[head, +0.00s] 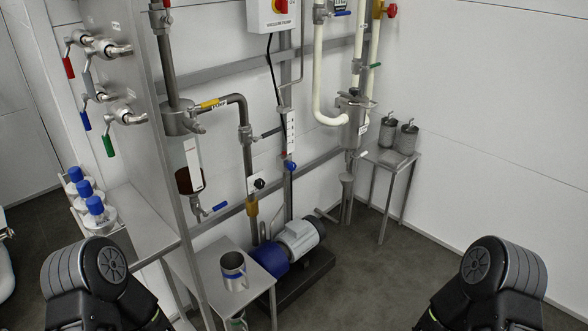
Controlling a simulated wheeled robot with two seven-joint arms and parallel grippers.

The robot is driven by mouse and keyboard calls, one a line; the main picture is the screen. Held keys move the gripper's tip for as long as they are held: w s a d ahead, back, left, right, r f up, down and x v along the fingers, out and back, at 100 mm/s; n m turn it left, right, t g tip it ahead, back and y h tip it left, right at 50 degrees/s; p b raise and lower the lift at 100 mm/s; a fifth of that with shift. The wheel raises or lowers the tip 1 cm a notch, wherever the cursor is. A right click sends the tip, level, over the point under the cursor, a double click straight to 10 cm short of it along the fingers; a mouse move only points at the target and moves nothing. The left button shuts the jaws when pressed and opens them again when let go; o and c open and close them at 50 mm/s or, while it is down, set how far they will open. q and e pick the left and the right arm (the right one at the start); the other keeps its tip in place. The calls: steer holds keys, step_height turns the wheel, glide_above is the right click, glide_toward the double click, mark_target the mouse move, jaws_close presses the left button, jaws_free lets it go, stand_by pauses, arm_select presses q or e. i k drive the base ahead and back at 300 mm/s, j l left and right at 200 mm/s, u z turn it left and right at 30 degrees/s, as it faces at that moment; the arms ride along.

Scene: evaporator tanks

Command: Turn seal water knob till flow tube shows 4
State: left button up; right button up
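A narrow upright flow tube (290,132) with a pale scale plate is on the vertical pipe at the middle of the head view. Its marks and the level in it are too small to read. A small blue knob (291,166) sits right below the tube, with a small red part (282,155) beside it. A black knob (259,183) on a white plate is lower left of it. I cannot read any label saying which knob is for seal water. Neither of my grippers is in view; only parts of my arms show at the bottom corners.
The pump (299,235), with a grey and blue body, stands on the floor below the pipes. A small steel table (262,278) with a metal cup (234,271) is in front of it. Lever valves line the left panel. Free floor lies to the right.

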mark_target(292, 167)
steer(key=i+l, duration=0.7)
steer(key=i+l+u, duration=0.1)
steer(key=i+l, duration=0.2)
steer(key=l, duration=0.25)
steer(key=i+l, duration=0.35)
steer(key=i+l+u, duration=0.1)
steer(key=i+l, duration=0.25)
steer(key=l, duration=0.15)
steer(key=i+l, duration=0.3)
steer(key=l, duration=0.15)
steer(key=i+l, duration=0.3)
steer(key=l, duration=0.2)
steer(key=j+u, duration=0.05)
